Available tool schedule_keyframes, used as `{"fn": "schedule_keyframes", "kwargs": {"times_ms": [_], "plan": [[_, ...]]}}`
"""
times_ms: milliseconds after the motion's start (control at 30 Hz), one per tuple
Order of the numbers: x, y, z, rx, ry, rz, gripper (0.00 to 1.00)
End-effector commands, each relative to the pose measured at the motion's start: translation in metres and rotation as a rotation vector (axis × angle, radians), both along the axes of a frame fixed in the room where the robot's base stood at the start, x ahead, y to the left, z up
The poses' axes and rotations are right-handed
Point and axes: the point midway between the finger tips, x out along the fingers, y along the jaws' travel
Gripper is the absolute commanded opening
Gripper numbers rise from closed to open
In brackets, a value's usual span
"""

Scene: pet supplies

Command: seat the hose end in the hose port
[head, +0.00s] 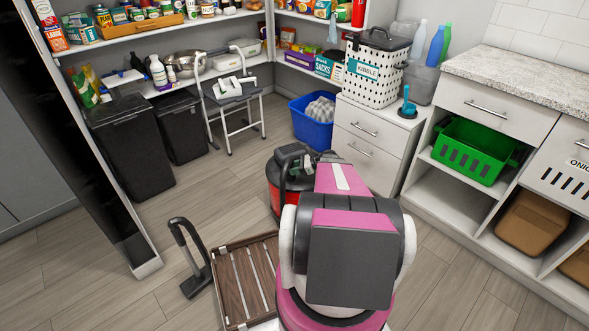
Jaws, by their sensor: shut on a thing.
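A red and black canister vacuum (273,200) stands on the floor beyond my arm, which covers much of it. A black curved part (291,152) rises at its top; I cannot tell whether it is a handle or the hose. The hose port and hose end cannot be made out. A black curved tube with a flat floor head (196,283) stands on the floor at the left.
A blue basket (318,132), white drawers (365,148) and a grey step stool (232,93) stand behind. Black bins (132,150) are at the left. Open shelving with a green basket (474,147) is at the right. Floor between is clear.

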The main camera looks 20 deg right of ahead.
Motion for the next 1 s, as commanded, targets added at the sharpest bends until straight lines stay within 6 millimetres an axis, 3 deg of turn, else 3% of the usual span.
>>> {"fn": "schedule_keyframes", "kwargs": {"times_ms": [200,233,300,667,1000], "plan": [[0.000,0.000,-0.001,-0.002,0.001,0.000,0.17],[0.000,0.000,-0.001,-0.003,0.002,0.001,0.50],[0.000,0.000,-0.001,-0.003,0.002,0.001,0.70],[-0.002,-0.004,0.001,-0.002,0.001,0.000,0.70],[-0.024,-0.050,0.022,-0.002,0.000,-0.002,0.70]]}}
